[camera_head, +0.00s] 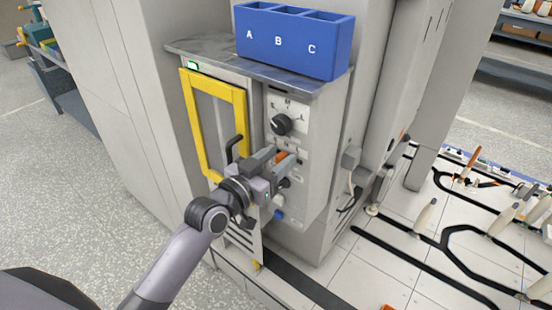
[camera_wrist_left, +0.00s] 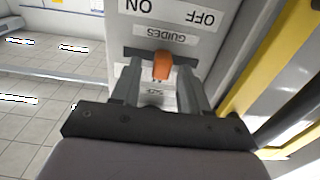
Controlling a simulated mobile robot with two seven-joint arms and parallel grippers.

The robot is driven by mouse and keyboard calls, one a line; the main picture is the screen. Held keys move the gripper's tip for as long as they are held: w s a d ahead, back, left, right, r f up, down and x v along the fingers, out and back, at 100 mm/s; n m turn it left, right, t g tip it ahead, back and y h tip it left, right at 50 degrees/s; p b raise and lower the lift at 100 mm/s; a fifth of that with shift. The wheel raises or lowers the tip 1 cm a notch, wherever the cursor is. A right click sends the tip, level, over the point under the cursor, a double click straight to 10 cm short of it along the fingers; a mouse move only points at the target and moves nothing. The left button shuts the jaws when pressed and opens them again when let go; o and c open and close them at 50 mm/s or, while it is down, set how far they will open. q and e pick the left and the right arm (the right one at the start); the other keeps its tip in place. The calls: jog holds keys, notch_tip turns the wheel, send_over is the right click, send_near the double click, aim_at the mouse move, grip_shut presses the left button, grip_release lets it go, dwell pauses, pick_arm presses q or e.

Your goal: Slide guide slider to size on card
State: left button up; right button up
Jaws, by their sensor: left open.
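The orange slider knob (camera_wrist_left: 161,66) stands out from a dark slot under an upside-down "GUIDES" label (camera_wrist_left: 166,35) in the left wrist view. My left gripper (camera_wrist_left: 158,78) is open, with one finger on each side of the knob; I cannot tell whether either finger touches it. In the head view the left gripper (camera_head: 277,164) is at the panel front below the black dial, and some orange of the knob (camera_head: 282,158) shows between its fingers. The slider's scale is mostly hidden. I cannot make out a size card. My right gripper is not in view.
The black dial (camera_head: 281,124) sits above the gripper and a blue button (camera_head: 278,215) below. A yellow-framed door (camera_head: 186,110) with a dark handle is just left. A blue bin (camera_head: 290,65) marked A, B, C stands on the cabinet top. Floor at left is clear.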

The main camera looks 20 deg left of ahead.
pick_arm(q)
grip_shut()
jog(key=shift+w+a+f+b, duration=0.1)
jog(key=shift+w+a+b, duration=0.1)
jog(key=shift+a, duration=0.3)
jog(key=shift+w+a+f+b, duration=0.1)
jog(key=shift+w+a+b, duration=0.05)
jog(key=shift+a, duration=0.35)
jog(key=shift+w+a+r, duration=0.2)
jog(key=shift+w+a, duration=0.05)
jog(key=shift+a, duration=0.4)
grip_release()
jog(key=shift+a, duration=0.1)
jog(key=v, duration=0.7)
jog(key=shift+b, duration=0.35)
jog(key=shift+s, duration=0.1)
